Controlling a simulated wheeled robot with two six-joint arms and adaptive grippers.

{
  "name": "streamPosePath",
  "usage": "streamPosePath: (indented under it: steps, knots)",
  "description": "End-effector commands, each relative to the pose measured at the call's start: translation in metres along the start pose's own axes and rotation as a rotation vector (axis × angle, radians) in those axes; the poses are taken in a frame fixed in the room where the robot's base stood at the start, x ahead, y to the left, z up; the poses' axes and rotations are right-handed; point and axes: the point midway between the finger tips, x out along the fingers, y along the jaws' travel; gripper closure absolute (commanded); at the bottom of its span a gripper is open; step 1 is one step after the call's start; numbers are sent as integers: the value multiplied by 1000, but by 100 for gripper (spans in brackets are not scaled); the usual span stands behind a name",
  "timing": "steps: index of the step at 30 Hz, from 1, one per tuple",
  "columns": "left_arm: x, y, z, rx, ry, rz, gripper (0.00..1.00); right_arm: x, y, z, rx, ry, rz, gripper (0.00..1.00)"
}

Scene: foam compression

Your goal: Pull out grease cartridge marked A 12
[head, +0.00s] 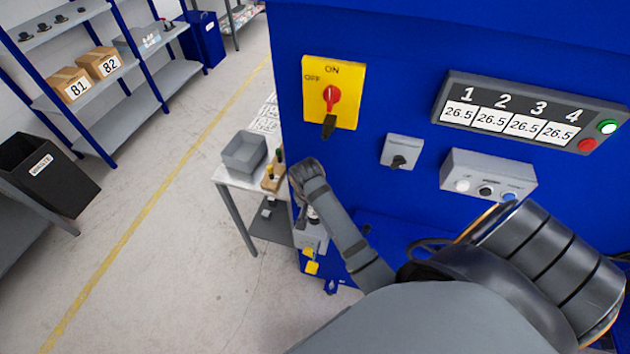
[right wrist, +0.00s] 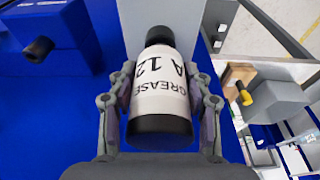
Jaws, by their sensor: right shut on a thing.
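The grease cartridge (right wrist: 160,70) has a white label reading GREASE A 12, a black cap end and a black neck. In the right wrist view it lies between the two fingers of my right gripper (right wrist: 162,92), which is shut on it. The neck end points at a grey housing (right wrist: 185,15); I cannot tell whether it is still seated there. In the head view my right gripper (head: 305,212) is at the lower left edge of the blue machine, beside the grey unit (head: 312,242), and the cartridge is mostly hidden. My left gripper is not in view.
The blue machine (head: 350,45) carries a yellow ON/OFF switch (head: 345,108), a display (head: 520,115) and a button box (head: 480,172). A small table (head: 230,180) with a grey bin (head: 244,152) stands close on the left.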

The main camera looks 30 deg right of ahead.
Motion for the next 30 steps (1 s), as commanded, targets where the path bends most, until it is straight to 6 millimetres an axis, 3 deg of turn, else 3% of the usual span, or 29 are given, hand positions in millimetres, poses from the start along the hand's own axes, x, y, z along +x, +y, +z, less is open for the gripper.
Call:
streamPosePath:
  steps: [10, 30]
  knots:
    - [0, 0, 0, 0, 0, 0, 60, -4, 0, -1, 0, 2, -1, 93]
    - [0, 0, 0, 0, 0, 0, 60, -47, 0, -13, 0, 2, -1, 93]
